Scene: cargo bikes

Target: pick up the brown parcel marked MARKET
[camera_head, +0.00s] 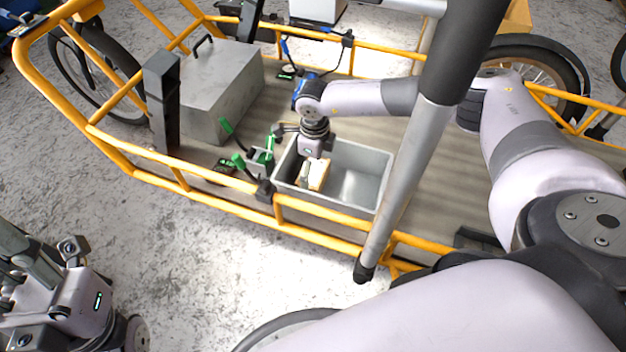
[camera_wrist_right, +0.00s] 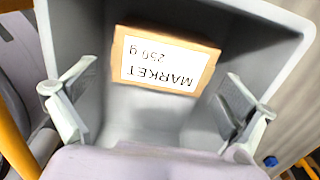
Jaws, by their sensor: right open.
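The brown parcel (camera_wrist_right: 165,62) lies in a grey bin, its white label reading MARKET and 250 g upside down in the right wrist view. In the head view the parcel (camera_head: 319,174) shows partly, at the left end of the bin (camera_head: 378,187). My right gripper (camera_head: 309,168) reaches down into that end of the bin, close to the parcel. In the right wrist view the right gripper (camera_wrist_right: 152,98) is open, its fingers spread wide with the parcel ahead between them, not gripped. My left gripper (camera_head: 62,290) is at the lower left, away from the bike; its fingers are unclear.
The bin stands on a cargo bike bed with a yellow rail (camera_head: 345,215) along its near side. A grey metal box (camera_head: 220,90) stands to the left. Green-handled tools (camera_head: 238,160) lie beside the bin. The bin's right part looks empty.

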